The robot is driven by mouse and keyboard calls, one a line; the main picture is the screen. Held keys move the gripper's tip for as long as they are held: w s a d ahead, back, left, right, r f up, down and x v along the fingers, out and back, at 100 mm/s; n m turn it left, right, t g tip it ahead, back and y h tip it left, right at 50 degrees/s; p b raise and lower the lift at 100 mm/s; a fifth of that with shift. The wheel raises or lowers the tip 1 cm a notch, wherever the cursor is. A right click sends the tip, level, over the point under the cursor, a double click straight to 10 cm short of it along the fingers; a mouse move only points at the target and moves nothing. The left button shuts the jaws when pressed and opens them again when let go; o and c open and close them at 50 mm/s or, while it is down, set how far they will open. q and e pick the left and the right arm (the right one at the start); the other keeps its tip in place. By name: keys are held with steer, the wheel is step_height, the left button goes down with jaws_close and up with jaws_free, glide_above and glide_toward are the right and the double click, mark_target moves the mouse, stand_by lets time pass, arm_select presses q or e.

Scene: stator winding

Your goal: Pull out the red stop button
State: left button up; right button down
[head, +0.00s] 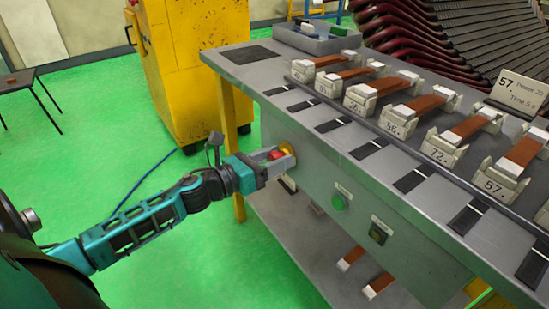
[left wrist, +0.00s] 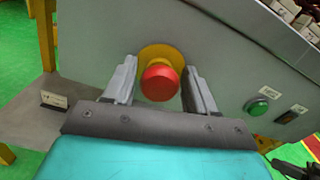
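The red stop button (left wrist: 160,82) sits on a round yellow plate (left wrist: 161,55) on the front panel of the metal bench. My left gripper (left wrist: 160,90) is open, with one finger on each side of the button. A gap shows between the button and each finger in the left wrist view. In the head view my left gripper (head: 280,160) reaches the panel, and the red button (head: 276,155) shows partly between its fingers.
A green button (head: 339,202) and a dark switch (head: 378,236) sit to the right on the bench panel (head: 310,170). Several numbered white holders with copper-coloured bars stand on the bench top. A yellow cabinet (head: 195,60) stands behind.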

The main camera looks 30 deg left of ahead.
arm_select(q)
jaws_close()
steer(key=shift+s+a, duration=0.15)
steer(key=shift+s, duration=0.25)
steer(key=shift+o, duration=1.3)
jaws_free()
steer(key=v, duration=1.3)
steer(key=shift+p, duration=0.35)
